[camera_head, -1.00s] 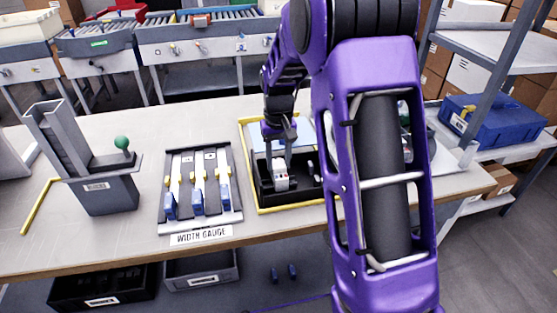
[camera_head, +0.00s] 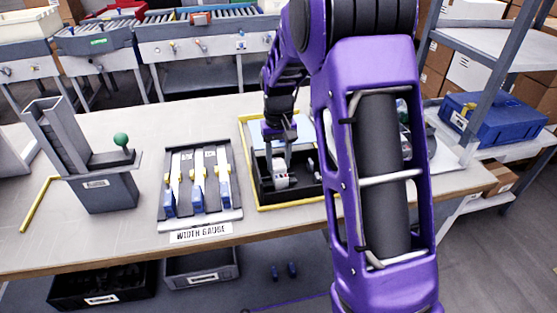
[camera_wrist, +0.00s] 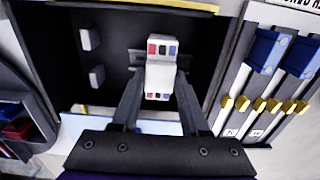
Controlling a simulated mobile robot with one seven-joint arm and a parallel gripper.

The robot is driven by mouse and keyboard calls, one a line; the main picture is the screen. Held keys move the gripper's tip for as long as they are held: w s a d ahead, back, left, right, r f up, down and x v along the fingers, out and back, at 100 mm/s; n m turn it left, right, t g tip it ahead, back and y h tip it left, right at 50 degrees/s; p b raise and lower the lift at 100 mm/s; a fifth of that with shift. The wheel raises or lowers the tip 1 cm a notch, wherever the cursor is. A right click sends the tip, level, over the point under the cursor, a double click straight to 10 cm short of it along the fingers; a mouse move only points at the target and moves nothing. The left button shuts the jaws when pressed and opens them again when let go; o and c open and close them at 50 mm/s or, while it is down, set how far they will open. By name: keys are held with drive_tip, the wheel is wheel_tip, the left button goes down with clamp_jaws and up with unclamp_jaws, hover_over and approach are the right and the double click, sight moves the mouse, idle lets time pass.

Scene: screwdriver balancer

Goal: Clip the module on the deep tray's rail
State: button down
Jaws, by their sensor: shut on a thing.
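The module is a small white block (camera_wrist: 161,65) with red and blue marks. My gripper (camera_wrist: 155,100) is shut on it, one finger on each side, in the wrist view. In the head view the module (camera_head: 281,178) is inside the black deep tray (camera_head: 262,192), low down in its left part. A short grey rail piece (camera_wrist: 138,57) shows beside the module in the wrist view. Whether the module touches the rail or is seated on it I cannot tell. Part of the tray is hidden behind my arm in the head view.
Two pale blocks (camera_wrist: 91,39) stand on the tray's inside. A yellow frame (camera_head: 247,160) edges the tray's place. The width gauge (camera_head: 199,185) with blue and yellow sliders lies left of it. A grey holder with a green knob (camera_head: 121,140) stands farther left.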

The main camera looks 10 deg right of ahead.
drive_tip(key=shift+f, duration=0.35)
idle(0.7)
drive_tip(key=shift+c, duration=1.7)
unclamp_jaws()
wheel_tip(320, 180, up, 18)
drive_tip(key=p, duration=0.2)
drive_tip(key=shift+f+p, duration=0.25)
drive_tip(key=shift+p, duration=0.1)
